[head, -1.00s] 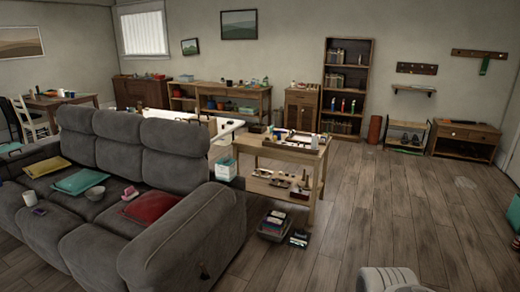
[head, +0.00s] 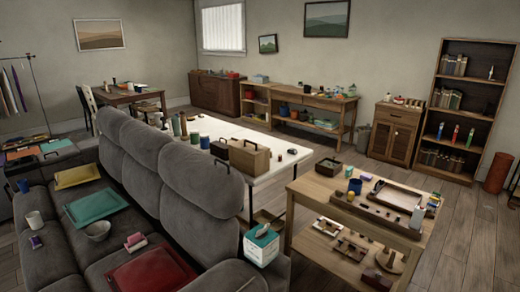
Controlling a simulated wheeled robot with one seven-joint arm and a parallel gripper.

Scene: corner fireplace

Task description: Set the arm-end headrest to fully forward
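The grey sofa (head: 86,190) fills the left of the head view, with a row of three padded headrests along its back. The arm-end headrest (head: 203,183) is the nearest and largest, above the seat with the red cushion (head: 150,275). Its exact tilt is hard to tell from here. The middle headrest (head: 147,150) and the far headrest (head: 112,132) stand in line beyond it. The sofa's near armrest is mostly cut off at the bottom edge. My gripper is not in view.
A white tissue box (head: 261,246) is by the sofa's near end. A wooden side table (head: 310,190) stands to its right, loaded with trays. A white table (head: 285,165) with a wooden box (head: 249,157) is behind the sofa. Open floor (head: 465,225) lies at right.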

